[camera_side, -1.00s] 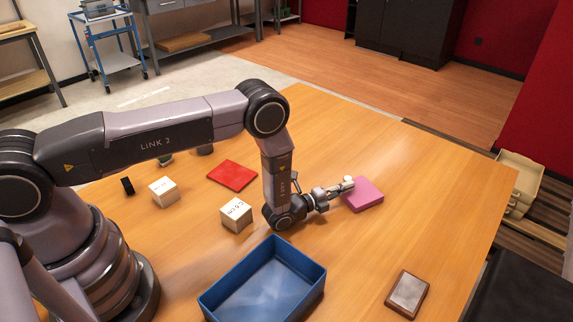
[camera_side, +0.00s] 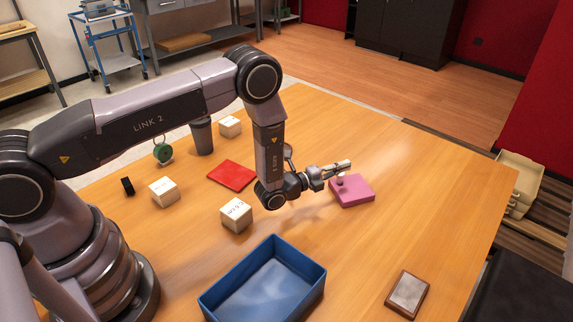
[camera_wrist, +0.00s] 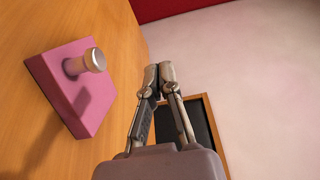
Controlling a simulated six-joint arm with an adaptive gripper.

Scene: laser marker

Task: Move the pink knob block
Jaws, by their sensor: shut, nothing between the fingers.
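The pink knob block (camera_side: 356,193) is a flat pink slab lying on the wooden table, right of my arm in the side view. In the wrist view the pink knob block (camera_wrist: 66,98) shows a metallic knob (camera_wrist: 90,61) standing on its face, clear of my fingers. My gripper (camera_side: 346,165) is raised above the block, pointing right and roughly level. In the wrist view my gripper's fingertips (camera_wrist: 158,76) are together with nothing between them. In the side view the knob is partly hidden under the gripper.
A blue bin (camera_side: 300,298) stands at the front. A brown-framed plate (camera_side: 408,292) lies at front right. A red slab (camera_side: 232,174), white blocks (camera_side: 236,214) and a dark cup (camera_side: 202,137) are left and behind. The table right of the block is clear.

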